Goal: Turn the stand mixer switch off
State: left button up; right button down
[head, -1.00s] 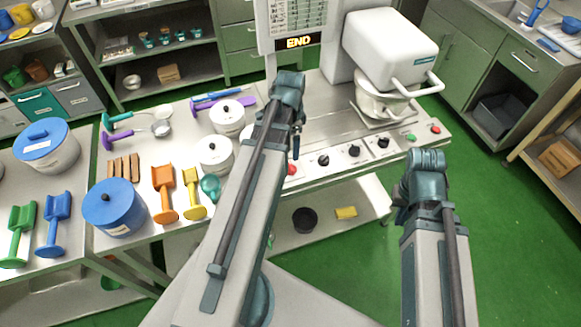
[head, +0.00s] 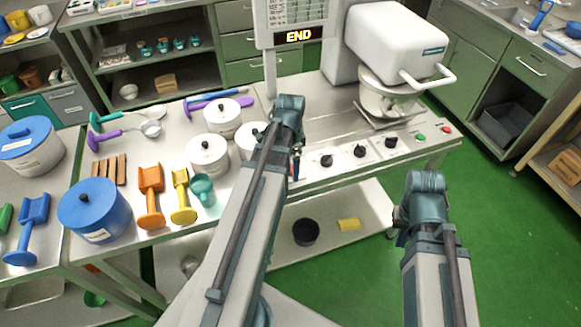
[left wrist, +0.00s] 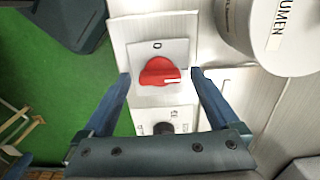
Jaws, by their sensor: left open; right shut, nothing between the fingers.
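The stand mixer (head: 395,40) stands at the back right of the bench, its display (head: 299,35) reading END. In the left wrist view, a red rotary switch (left wrist: 160,73) sits on a pale plate (left wrist: 180,52) marked with an O above it. The switch's white mark lies at its right side, away from the O. My left gripper (left wrist: 160,75) is open, with one finger on each side of the switch; I cannot tell whether they touch it. In the head view, my left gripper (head: 295,165) mostly hides the switch. My right gripper (head: 402,215) is shut and empty, off the bench's front edge.
Black knobs (head: 360,151), a green button (head: 420,137) and a red button (head: 446,129) line the bench front. Green floor (head: 500,240) lies open at right.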

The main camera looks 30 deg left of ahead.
pick_arm(q)
jog(key=shift+c, duration=0.3)
jog(key=c, duration=1.3)
jog(key=shift+n, duration=0.3)
jog(key=n, duration=0.3)
jog(key=shift+n, duration=0.4)
jog(key=n, duration=0.4)
jog(key=shift+n, duration=0.3)
jog(key=n, duration=0.4)
jog(key=shift+n, duration=2.5)
